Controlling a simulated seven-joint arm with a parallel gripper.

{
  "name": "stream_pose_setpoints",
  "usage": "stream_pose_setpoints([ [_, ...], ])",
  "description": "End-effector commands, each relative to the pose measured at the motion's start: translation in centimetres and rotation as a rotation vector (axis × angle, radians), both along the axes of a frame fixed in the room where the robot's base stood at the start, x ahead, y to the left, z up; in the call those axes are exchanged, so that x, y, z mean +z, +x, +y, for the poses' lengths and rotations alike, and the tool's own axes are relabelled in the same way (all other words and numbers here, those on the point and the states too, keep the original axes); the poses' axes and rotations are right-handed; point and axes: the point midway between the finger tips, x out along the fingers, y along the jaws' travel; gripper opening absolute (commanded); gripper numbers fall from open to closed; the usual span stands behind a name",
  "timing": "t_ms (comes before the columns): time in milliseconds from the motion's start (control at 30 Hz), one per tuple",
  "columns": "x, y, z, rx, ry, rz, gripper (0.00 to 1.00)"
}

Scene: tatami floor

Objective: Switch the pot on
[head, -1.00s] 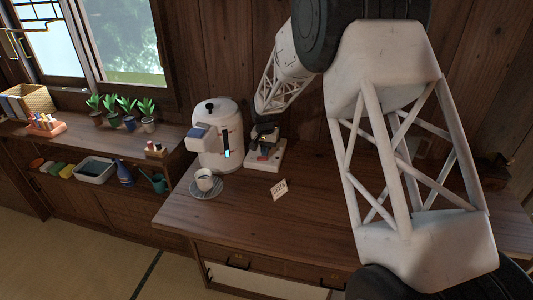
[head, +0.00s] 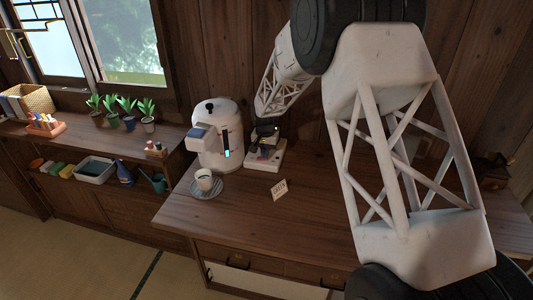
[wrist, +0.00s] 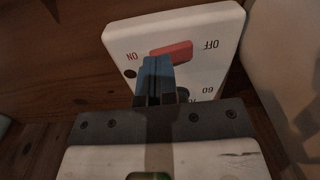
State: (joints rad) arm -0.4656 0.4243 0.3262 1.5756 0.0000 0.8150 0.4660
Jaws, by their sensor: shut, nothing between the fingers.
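The white pot (head: 218,150) stands at the back left of the desk, with a dark strip and a small lit cyan window on its front. A white switch box (head: 262,165) lies close to its right. In the wrist view the box's panel (wrist: 125,38) has a red rocker switch (wrist: 172,49) between the words ON, on the left, and OFF, on the right. My gripper (head: 266,146) is shut and empty over the box. Its blue fingertips (wrist: 157,66) are just below the rocker's left half; contact cannot be told. They partly hide a dark dial marked 60.
A cup (head: 204,180) on a saucer (head: 208,193) stands in front of the pot. A small card (head: 280,189) stands right of it. Potted plants (head: 129,112) line the left shelf. The desk's front middle is clear.

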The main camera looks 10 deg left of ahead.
Motion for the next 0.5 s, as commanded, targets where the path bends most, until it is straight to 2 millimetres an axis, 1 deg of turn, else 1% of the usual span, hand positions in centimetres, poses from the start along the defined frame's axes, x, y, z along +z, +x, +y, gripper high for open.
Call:
stream_pose_setpoints([
  [500, -0.58, -0.02, -0.01, 0.0, 0.0, 0.001, 0.0],
])
